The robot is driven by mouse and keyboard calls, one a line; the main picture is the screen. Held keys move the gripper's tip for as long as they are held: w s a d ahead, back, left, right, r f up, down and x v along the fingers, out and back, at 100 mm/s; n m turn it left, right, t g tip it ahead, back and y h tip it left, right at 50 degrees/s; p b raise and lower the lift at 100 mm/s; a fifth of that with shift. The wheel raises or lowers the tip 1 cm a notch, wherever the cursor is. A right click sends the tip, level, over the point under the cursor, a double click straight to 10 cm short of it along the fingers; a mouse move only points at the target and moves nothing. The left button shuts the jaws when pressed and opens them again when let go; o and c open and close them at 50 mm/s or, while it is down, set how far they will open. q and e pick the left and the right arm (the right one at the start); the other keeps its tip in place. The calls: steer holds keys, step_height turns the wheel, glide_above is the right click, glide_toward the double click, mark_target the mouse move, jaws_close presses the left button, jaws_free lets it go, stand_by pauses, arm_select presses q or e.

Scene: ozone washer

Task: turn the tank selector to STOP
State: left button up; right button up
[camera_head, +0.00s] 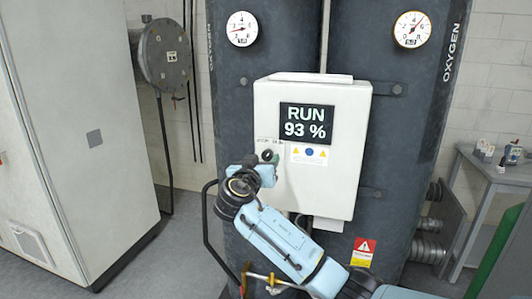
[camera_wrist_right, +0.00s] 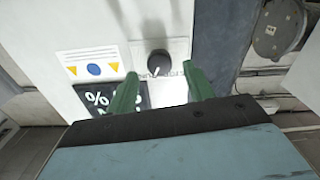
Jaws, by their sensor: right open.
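The tank selector, a dark round knob (camera_wrist_right: 158,62), sits on the white control box (camera_head: 340,185). The right wrist view shows the box roughly upside down. My right gripper (camera_wrist_right: 160,72) is open, with its two green fingers on either side of the knob's place in the picture. I cannot tell whether they touch it. In the head view my right gripper (camera_head: 270,160) is at the box's left part, covering most of the selector. The knob's pointer direction is not clear. The display (camera_head: 306,123) reads RUN 93 %. My left gripper is not in view.
Two dark oxygen tanks (camera_head: 397,130) stand behind the box, with gauges (camera_head: 242,29) on top. A grey cabinet (camera_head: 75,130) stands at the left. A small table (camera_head: 495,172) with bottles is at the right. A sticker (camera_head: 309,154) is below the display.

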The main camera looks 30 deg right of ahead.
mark_target(266, 156)
steer(key=shift+x, duration=1.6)
steer(key=c, duration=1)
